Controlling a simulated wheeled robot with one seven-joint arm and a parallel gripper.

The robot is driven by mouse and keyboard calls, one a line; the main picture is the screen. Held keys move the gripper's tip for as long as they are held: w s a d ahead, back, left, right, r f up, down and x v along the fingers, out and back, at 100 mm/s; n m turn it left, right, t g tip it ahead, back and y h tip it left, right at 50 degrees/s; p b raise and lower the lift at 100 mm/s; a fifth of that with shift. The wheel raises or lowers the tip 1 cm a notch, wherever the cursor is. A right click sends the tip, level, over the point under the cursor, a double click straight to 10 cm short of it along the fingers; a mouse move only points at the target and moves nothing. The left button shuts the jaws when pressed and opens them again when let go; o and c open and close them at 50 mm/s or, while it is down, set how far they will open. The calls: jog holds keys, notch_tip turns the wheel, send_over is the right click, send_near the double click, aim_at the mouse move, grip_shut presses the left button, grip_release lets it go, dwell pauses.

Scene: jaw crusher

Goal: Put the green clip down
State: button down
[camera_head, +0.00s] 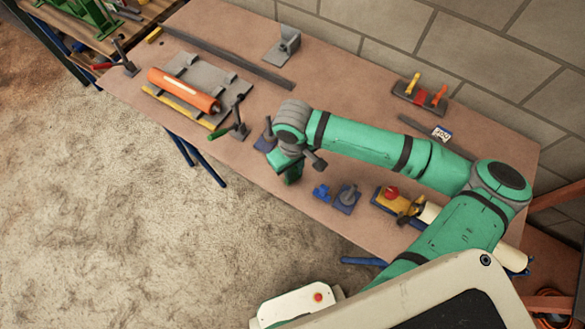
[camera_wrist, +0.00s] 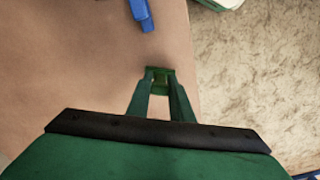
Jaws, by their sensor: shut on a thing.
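The green clip (camera_wrist: 158,75) shows small and dark between the fingertips of my gripper (camera_wrist: 160,85) in the wrist view. My gripper is shut on it. In the head view my gripper (camera_head: 291,174) hangs pointing down near the front edge of the workbench (camera_head: 235,58). The clip cannot be told apart from the green fingers there. The wrist view shows brown bench top around the clip, with the bench edge a little to the right. I cannot tell whether the clip touches the bench.
A blue clip (camera_head: 321,191) lies right of my gripper and also shows in the wrist view (camera_wrist: 142,15). A blue-based grey part (camera_head: 347,197) stands beside it. An orange cylinder (camera_head: 184,89) lies to the left, near a green-handled clamp (camera_head: 236,125). The bench middle behind my arm is mostly clear.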

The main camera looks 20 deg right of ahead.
jog(key=shift+f, duration=0.15)
jog(key=c, duration=1.7)
grip_release()
jog(key=shift+c, duration=0.2)
jog(key=shift+o, duration=0.8)
jog(key=shift+w, duration=0.1)
